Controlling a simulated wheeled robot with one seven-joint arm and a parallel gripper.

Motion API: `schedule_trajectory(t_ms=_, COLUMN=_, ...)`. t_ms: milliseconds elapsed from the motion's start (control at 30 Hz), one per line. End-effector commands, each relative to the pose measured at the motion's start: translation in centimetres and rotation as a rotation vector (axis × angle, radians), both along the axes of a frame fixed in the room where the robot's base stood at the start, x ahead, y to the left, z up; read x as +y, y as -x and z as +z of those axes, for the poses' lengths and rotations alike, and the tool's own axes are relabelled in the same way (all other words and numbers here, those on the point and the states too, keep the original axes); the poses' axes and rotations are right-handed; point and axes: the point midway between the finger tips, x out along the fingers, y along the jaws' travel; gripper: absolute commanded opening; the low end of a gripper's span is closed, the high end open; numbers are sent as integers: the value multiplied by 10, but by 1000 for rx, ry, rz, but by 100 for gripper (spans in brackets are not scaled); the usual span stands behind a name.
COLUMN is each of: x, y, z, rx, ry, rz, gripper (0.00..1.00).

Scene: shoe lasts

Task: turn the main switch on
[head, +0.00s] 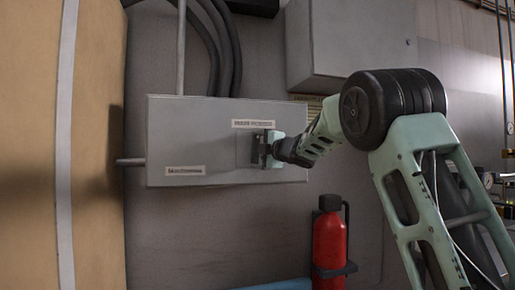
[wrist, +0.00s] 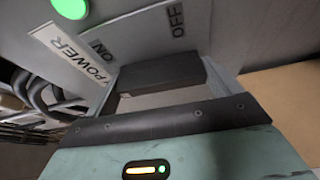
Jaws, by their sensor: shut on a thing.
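The main switch is on the front of a grey metal box (head: 200,140) on the wall in the head view. My gripper (head: 270,150) is at the right part of the box's front and hides most of the switch. In the wrist view a black switch handle (wrist: 160,74) lies in front of my gripper's dark palm edge, and my gripper is shut on it. An ON label (wrist: 98,47) and an OFF label (wrist: 176,18) are on the panel beside the handle. A POWER label (wrist: 75,55) is left of ON. The handle's exact position between the marks is hard to tell.
A bright green round lamp (wrist: 70,8) shows at the top of the wrist view. A red fire extinguisher (head: 329,243) hangs below the box. Another grey cabinet (head: 345,40) is above right. A tan panel (head: 95,150) stands at the left. Dark cables run above the box.

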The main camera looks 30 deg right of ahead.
Motion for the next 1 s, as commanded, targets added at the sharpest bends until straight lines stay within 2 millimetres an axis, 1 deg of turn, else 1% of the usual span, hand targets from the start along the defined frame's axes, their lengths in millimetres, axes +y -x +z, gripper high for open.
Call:
schedule_trajectory(t_ms=300, x=0, y=0, z=-1, rx=24, ry=72, rz=0, gripper=67)
schedule_trajectory(t_ms=733, x=0, y=0, z=-2, rx=26, ry=81, rz=1, gripper=67)
schedule_trajectory(t_ms=767, x=0, y=0, z=-2, rx=25, ry=81, rz=1, gripper=98)
schedule_trajectory(t_ms=800, x=0, y=0, z=-1, rx=25, ry=80, rz=1, gripper=100)
schedule_trajectory(t_ms=1000, x=0, y=0, z=-1, rx=23, ry=79, rz=0, gripper=100)
